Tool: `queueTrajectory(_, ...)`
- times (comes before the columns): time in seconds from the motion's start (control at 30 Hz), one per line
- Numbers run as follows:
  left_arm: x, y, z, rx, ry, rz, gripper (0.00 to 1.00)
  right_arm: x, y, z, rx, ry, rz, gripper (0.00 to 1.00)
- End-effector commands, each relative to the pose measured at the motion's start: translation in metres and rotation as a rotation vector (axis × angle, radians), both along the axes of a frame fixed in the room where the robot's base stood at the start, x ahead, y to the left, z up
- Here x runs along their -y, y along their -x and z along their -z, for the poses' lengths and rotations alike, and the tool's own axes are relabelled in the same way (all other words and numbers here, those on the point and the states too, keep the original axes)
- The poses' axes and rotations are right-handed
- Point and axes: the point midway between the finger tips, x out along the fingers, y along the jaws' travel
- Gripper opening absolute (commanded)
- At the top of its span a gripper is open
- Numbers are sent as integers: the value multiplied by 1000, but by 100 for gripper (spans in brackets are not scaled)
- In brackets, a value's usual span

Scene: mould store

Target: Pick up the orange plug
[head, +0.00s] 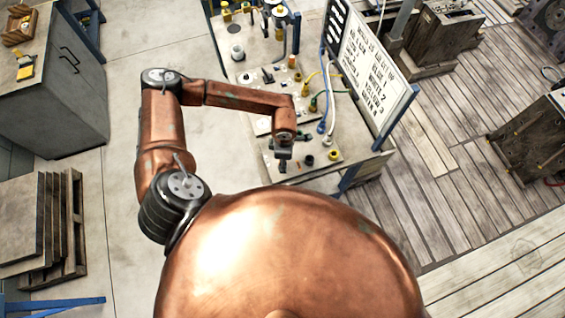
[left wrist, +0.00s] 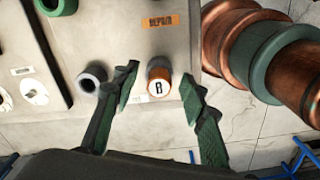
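The orange plug (left wrist: 158,74) has a white top with a dark letter on it. In the left wrist view it stands on the grey bench top (left wrist: 125,30), between the fingertips of my left gripper (left wrist: 160,76). The fingers are spread, with a gap on either side of the plug, and do not appear to touch it. In the head view my left gripper (head: 283,152) hangs over the near end of the bench; I cannot make out the plug beneath it there. My right gripper is not in view.
A grey ring (left wrist: 92,79) stands close beside the left finger, and a green ring (left wrist: 57,5) stands farther off. An orange repair label (left wrist: 161,22) lies beyond the plug. A white sign board (head: 369,72) and several cables (head: 325,95) stand along the bench.

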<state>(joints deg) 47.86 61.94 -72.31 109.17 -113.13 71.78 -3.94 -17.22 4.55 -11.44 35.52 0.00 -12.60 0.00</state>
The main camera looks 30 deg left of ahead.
Motion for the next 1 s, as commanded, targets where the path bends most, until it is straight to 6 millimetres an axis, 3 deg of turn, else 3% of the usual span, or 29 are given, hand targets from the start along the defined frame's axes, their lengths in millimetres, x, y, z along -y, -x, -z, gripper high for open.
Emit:
queueTrajectory(0.6,0,0,-1,0,0,-1,1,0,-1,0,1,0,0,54)
queueTrajectory(1.0,0,0,-4,0,1,-1,0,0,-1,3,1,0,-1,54)
